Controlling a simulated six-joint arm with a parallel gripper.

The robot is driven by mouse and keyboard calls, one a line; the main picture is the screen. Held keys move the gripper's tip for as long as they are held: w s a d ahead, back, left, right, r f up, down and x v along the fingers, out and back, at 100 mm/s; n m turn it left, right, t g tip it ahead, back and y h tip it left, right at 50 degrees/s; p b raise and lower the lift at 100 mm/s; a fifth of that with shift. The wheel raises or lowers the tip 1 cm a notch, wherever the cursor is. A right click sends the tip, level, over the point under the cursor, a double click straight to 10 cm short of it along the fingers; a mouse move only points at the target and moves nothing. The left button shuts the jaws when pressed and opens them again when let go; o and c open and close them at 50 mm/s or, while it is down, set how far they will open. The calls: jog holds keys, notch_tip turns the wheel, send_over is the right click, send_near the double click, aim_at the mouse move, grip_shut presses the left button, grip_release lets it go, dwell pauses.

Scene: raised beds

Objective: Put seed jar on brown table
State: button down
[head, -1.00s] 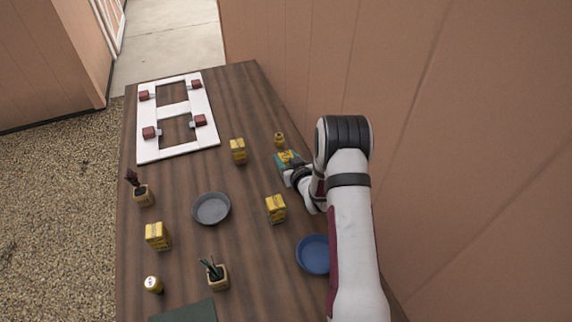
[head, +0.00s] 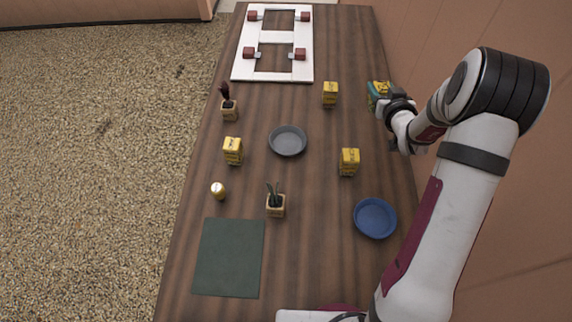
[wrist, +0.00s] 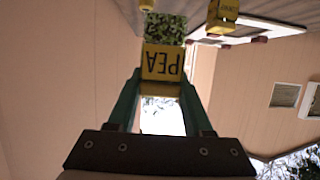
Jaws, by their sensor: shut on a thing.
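My gripper (head: 382,98) is at the table's right edge, its green fingers shut on a yellow box with a leafy green face. In the wrist view, this pea box (wrist: 162,62) reads "PEA" upside down between the fingertips. I cannot tell whether it touches the table. A small round yellow jar with a pale top (head: 218,190) stands on the brown table (head: 310,245) at left, well away from my gripper. Another small yellow jar (wrist: 147,5) shows at the wrist view's top edge, beyond the held box; I cannot make it out in the head view.
Yellow boxes stand at the back (head: 330,94), right (head: 349,162) and left (head: 233,151). A grey dish (head: 288,141), blue dish (head: 375,218), two potted plants (head: 229,110) (head: 276,207), a dark green mat (head: 229,258) and a white frame (head: 272,75) are on the table. A wall runs along the right.

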jog(key=s+a+n+g+y, duration=0.2)
jog(key=s+a+n+y, duration=0.25)
jog(key=a, duration=0.35)
jog(key=s+a+n+g+y, duration=0.2)
jog(key=s+a+n+y, duration=0.3)
jog(key=a, duration=0.3)
jog(key=s+a+n+g+y, duration=0.1)
jog(key=s+a+n+g, duration=0.2)
jog(key=s, duration=0.4)
jog(key=s+a+r+n+g+y, duration=0.1)
jog(key=s+a+n+g+y, duration=0.2)
jog(key=s, duration=0.4)
jog(key=s+a+n+g, duration=0.2)
jog(key=s+a+g, duration=0.2)
jog(key=s, duration=0.2)
jog(key=shift+s+a+f, duration=0.7)
jog(key=shift+a+f, duration=1.05)
jog(key=shift+a, duration=0.1)
jog(key=shift+s+a+f, duration=0.75)
jog(key=shift+a+f, duration=1.05)
jog(key=shift+a, duration=0.05)
jog(key=shift+s+a+f, duration=0.7)
jog(key=shift+a+f, duration=1.05)
jog(key=shift+a, duration=0.1)
jog(key=shift+c, duration=1.5)
grip_release()
jog(key=shift+f, duration=0.15)
